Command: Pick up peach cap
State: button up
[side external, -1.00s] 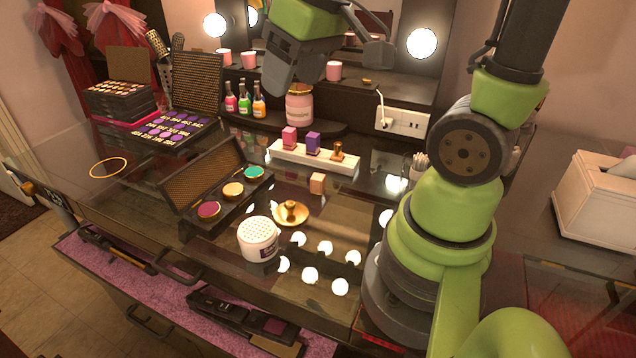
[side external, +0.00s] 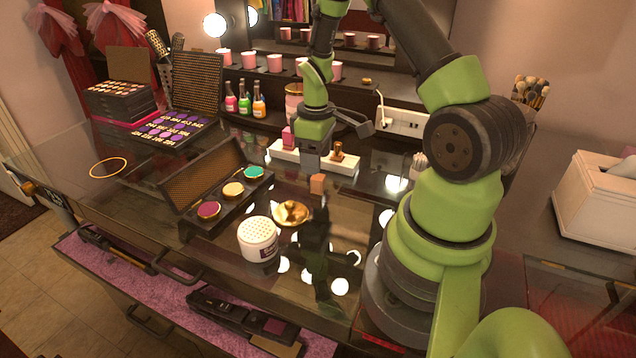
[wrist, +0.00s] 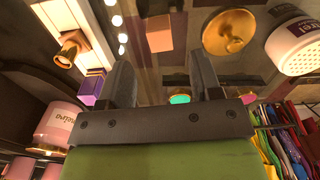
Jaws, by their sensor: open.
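The peach cap (side external: 317,183) is a small block standing on the dark glass tabletop, in front of the white holder. In the wrist view, the peach cap (wrist: 159,38) lies beyond the fingertips, within the span between them. My gripper (side external: 311,160) points down just above and behind the cap in the side view. In the wrist view, my gripper (wrist: 163,70) has its two fingers apart with nothing held between them.
A white holder (side external: 343,168) with a pink bottle (side external: 288,138) and a gold-topped bottle (side external: 337,151) stands close behind. A gold dish (side external: 291,212), a white perforated jar (side external: 258,239) and an open palette (side external: 232,189) sit nearby. Glass to the cap's right is fairly clear.

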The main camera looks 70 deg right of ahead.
aim_at(318, 184)
jog(key=f, duration=0.5)
jog(key=shift+s+f, duration=0.2)
jog(key=shift+s, duration=0.05)
jog(key=c, duration=1)
